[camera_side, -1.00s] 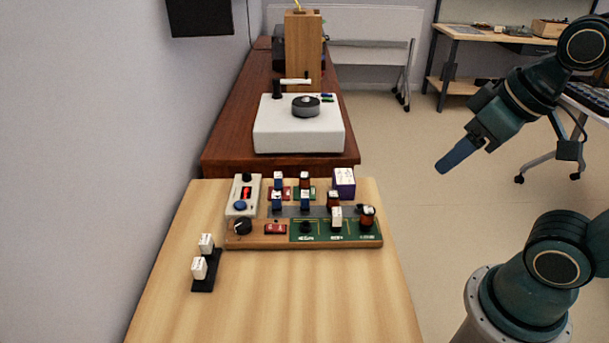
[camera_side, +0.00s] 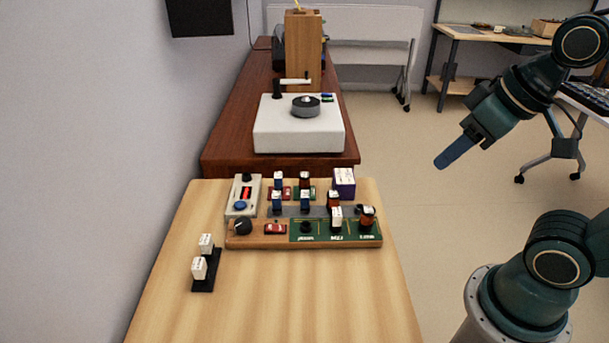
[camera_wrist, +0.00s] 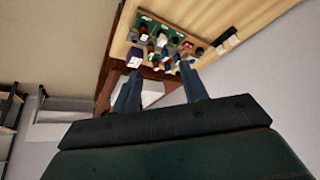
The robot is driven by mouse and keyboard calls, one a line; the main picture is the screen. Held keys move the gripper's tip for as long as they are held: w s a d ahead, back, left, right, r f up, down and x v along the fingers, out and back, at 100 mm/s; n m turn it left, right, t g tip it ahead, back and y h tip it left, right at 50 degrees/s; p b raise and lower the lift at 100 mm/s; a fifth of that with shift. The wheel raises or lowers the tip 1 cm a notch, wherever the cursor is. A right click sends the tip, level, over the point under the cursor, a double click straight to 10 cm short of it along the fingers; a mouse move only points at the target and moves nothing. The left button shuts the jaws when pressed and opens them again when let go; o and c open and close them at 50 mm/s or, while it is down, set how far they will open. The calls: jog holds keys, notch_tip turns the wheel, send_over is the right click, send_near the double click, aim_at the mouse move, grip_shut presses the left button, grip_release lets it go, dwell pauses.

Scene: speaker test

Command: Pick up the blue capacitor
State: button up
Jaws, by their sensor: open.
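Small dark blue cylinders with white tops stand on the board at the middle of the side view. One blue capacitor (camera_side: 277,203) is at the left of the grey strip, a similar one (camera_side: 305,203) is beside it, and another (camera_side: 278,184) is behind. I cannot tell which of them the task means. My gripper (camera_side: 440,163) is in the air, to the right of the table and well apart from the board. In the wrist view my gripper (camera_wrist: 162,90) is open and empty, with the parts seen small and far beyond its two fingers.
A black holder (camera_side: 203,284) with two white-topped parts stands at left. A white turntable (camera_side: 299,138) is behind. The table's front is clear.

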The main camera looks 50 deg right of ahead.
jog(key=w+m, duration=0.6)
jog(key=w, duration=0.2)
jog(key=m+g+y, duration=0.2)
jog(key=m+y, duration=0.1)
jog(key=m, duration=1.8)
send_over(306, 194)
jog(key=s+d, duration=0.3)
notch_tip(306, 194, down, 19)
jog(key=shift+w, duration=0.1)
jog(key=shift+x, duration=4.25)
jog(key=shift+a+f, duration=0.1)
jog(key=shift+s+x, duration=0.15)
jog(key=shift+x, duration=1.1)
jog(key=shift+s+x, duration=0.1)
jog(key=shift+x, duration=1.1)
